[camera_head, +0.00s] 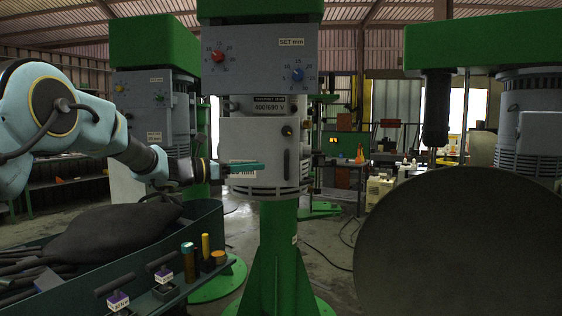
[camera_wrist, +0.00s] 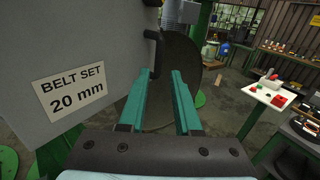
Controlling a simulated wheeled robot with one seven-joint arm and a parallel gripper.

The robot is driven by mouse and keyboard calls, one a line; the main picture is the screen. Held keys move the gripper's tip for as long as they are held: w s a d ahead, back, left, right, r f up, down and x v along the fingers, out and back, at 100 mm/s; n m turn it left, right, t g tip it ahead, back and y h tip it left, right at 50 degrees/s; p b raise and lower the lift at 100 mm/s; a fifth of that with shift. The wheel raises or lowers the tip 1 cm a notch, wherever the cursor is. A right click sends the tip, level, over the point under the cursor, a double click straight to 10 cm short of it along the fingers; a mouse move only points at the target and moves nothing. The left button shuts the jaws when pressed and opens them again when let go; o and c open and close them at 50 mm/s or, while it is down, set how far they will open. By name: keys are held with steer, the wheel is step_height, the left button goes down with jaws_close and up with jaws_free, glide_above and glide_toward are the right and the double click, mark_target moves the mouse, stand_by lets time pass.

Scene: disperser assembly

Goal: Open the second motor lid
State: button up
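The second motor (camera_head: 265,140) stands in the middle of the head view on a green post. Its light grey lid (camera_head: 250,140) looks closed and carries a dark upright handle (camera_head: 286,163) near its right edge. In the wrist view the lid (camera_wrist: 60,45) fills the left side with a "BELT SET 20 mm" label, and the black handle (camera_wrist: 153,52) stands out from its right edge. My gripper (camera_head: 262,167) is level across the lower lid, partly covering the label. In the wrist view its teal fingers (camera_wrist: 158,76) are open and empty, with the handle just beyond their tips.
Another motor (camera_head: 155,100) stands at the back left. A large dark disc (camera_head: 460,240) fills the lower right. A green bin (camera_head: 120,255) with dark items is at the lower left. In the wrist view, a white side table (camera_wrist: 268,95) stands to the right.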

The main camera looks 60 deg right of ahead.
mark_target(281, 163)
steer(key=p+x, duration=0.4)
steer(key=x, duration=0.4)
steer(key=shift+d+r+p, duration=0.15)
steer(key=shift+d+p, duration=0.05)
steer(key=shift+p, duration=0.1)
steer(key=shift+s+d, duration=0.3)
steer(key=shift+d, duration=0.15)
jaws_close()
stand_by(0.6)
